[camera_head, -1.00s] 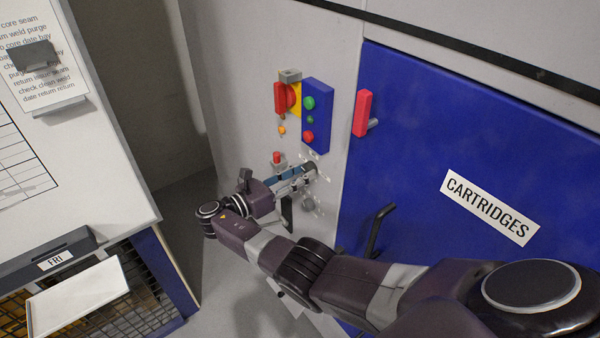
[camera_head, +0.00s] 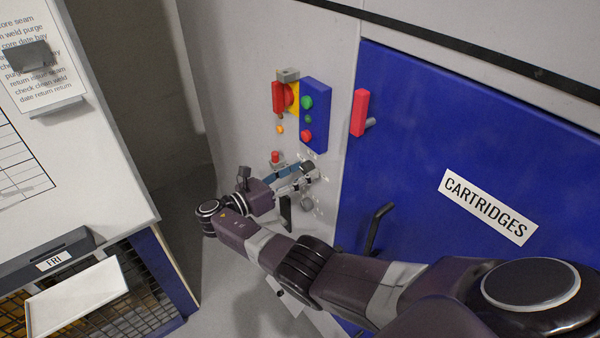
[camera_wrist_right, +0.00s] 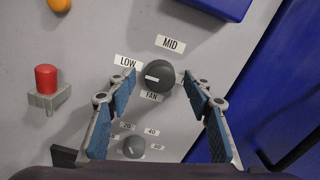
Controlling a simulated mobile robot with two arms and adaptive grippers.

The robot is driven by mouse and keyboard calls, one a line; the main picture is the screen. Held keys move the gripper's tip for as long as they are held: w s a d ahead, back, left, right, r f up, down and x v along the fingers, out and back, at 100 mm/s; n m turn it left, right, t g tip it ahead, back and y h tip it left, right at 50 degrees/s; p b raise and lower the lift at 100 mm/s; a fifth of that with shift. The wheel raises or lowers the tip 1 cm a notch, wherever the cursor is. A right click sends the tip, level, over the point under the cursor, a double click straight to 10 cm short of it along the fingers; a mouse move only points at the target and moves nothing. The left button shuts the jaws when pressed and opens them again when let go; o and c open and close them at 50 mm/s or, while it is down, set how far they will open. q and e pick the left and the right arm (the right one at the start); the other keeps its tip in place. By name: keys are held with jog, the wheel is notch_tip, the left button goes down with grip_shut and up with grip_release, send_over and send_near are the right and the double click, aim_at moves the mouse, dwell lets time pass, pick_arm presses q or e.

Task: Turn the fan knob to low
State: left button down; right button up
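The fan knob (camera_wrist_right: 160,77) is a dark round knob on the pale panel in the right wrist view. Its white pointer mark faces left, just below the LOW label (camera_wrist_right: 126,62). The MID label (camera_wrist_right: 171,44) is above the knob and the FAN label (camera_wrist_right: 151,97) below it. Another white label is mostly hidden behind the right-hand finger. My right gripper (camera_wrist_right: 160,75) is open, its blue-padded fingers on either side of the knob with gaps visible. In the head view the right gripper (camera_head: 312,174) is at the panel and covers the knob. My left gripper is not in view.
A smaller dial (camera_wrist_right: 132,147) with number labels sits below the knob. A red button (camera_wrist_right: 46,78) on a grey block is to the left. A blue button box (camera_head: 316,117) is above. The blue CARTRIDGES door (camera_head: 440,150) with handles is to the right.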

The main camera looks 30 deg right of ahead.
jog(key=shift+a, duration=0.2)
jog(key=shift+a, duration=0.35)
jog(key=a, duration=0.6)
jog(key=shift+s+a, duration=0.25)
jog(key=shift+s, duration=0.05)
jog(key=shift+f, duration=0.1)
